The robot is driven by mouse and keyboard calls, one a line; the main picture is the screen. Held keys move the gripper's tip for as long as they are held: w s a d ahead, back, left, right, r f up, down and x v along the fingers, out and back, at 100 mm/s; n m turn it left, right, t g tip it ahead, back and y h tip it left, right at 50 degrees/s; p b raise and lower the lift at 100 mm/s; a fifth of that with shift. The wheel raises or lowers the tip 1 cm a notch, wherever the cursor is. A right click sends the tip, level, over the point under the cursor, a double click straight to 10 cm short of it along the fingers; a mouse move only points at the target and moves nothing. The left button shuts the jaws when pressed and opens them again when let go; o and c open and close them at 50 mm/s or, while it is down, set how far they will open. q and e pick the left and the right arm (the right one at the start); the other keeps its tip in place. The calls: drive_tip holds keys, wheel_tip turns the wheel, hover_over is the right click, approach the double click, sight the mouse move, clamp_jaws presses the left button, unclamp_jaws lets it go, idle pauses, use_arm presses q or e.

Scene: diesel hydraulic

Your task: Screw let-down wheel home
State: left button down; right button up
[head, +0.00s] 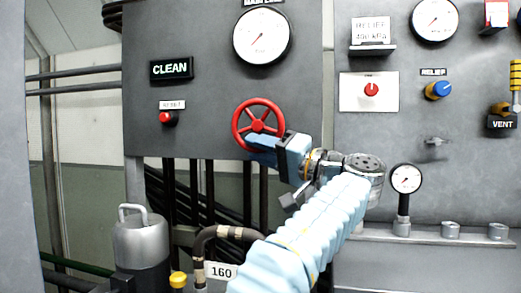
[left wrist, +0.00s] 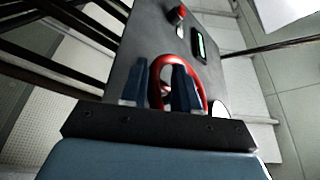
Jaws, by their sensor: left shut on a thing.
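The let-down wheel, a red spoked handwheel (head: 257,126), stands on the front of the grey panel, low and right of the middle. My left gripper (head: 256,143) reaches it from the lower right and is shut on its lower rim. The left wrist view shows the red wheel rim (left wrist: 180,58) between and behind the two dark blue fingers of my left gripper (left wrist: 160,80). The wheel's stem is hidden behind it, so I cannot tell how far it is screwed in. My right gripper is not in view.
Above the wheel is a round gauge (head: 262,36). A blue relief knob (head: 438,90) and small gauge (head: 405,179) are to the right. Pipes and a grey canister (head: 142,240) stand below.

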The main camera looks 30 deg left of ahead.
use_arm(q)
drive_tip(key=m+t+y+b, duration=0.1)
drive_tip(key=b, duration=0.2)
drive_tip(key=a+m+y+b, duration=0.1)
drive_tip(key=y+b, duration=0.1)
drive_tip(key=b, duration=0.2)
drive_tip(key=a+t+y+b, duration=0.1)
drive_tip(key=b, duration=0.2)
drive_tip(key=shift+s+f+m+t, duration=0.25)
drive_tip(key=shift+f+m+t, duration=0.05)
drive_tip(key=shift+f+m, duration=0.1)
drive_tip(key=shift+r+y+b, duration=0.25)
drive_tip(key=shift+y+b, duration=0.15)
drive_tip(key=shift+b, duration=0.05)
drive_tip(key=shift+a+r+m+t, duration=0.1)
drive_tip(key=shift+r+m+t, duration=0.15)
drive_tip(key=shift+m+t, duration=0.05)
drive_tip(key=c, duration=0.9)
unclamp_jaws()
drive_tip(key=shift+c, duration=0.2)
drive_tip(key=b+v, duration=0.4)
drive_tip(key=v, duration=1)
